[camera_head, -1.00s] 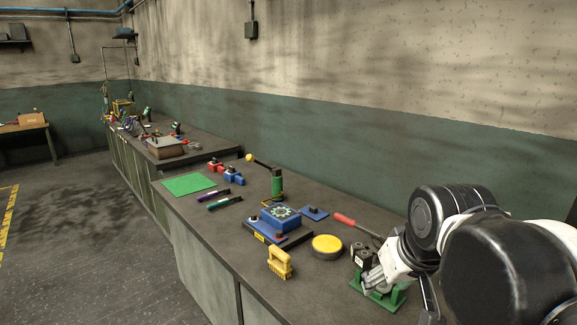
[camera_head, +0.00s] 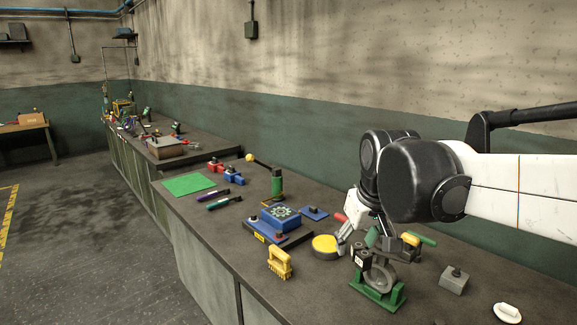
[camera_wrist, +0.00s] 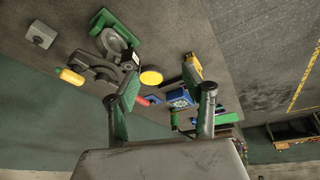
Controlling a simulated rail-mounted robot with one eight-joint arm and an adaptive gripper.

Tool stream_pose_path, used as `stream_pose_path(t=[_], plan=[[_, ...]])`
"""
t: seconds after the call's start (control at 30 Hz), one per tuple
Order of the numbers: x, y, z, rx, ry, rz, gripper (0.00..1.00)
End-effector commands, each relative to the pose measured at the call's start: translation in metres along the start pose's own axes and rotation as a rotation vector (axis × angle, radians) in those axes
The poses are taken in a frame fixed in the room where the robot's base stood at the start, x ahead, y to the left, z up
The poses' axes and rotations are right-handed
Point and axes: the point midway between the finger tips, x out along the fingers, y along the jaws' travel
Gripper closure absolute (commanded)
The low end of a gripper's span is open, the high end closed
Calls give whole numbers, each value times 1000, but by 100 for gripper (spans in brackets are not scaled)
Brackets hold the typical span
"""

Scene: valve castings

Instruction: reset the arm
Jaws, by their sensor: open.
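My gripper (camera_head: 345,234) is at the end of my arm, which reaches in from the right over the bench. In the head view it overlaps the right edge of the yellow disc (camera_head: 324,248); how high it is above the bench I cannot tell. In the wrist view my gripper (camera_wrist: 168,92) shows two fingers spread wide, with nothing held between them. A grey ring-shaped casting (camera_head: 379,278) stands in a green fixture (camera_head: 377,292) to the lower right of the gripper, apart from it.
The wall (camera_head: 330,125) stands behind the bench.

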Motion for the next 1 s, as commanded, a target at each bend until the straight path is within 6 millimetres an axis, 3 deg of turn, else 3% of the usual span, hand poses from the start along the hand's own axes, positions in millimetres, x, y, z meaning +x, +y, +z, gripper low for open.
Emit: stream_pose_path(t=[1.0], plan=[[56,-22,-97,-149,-121,-46,55]])
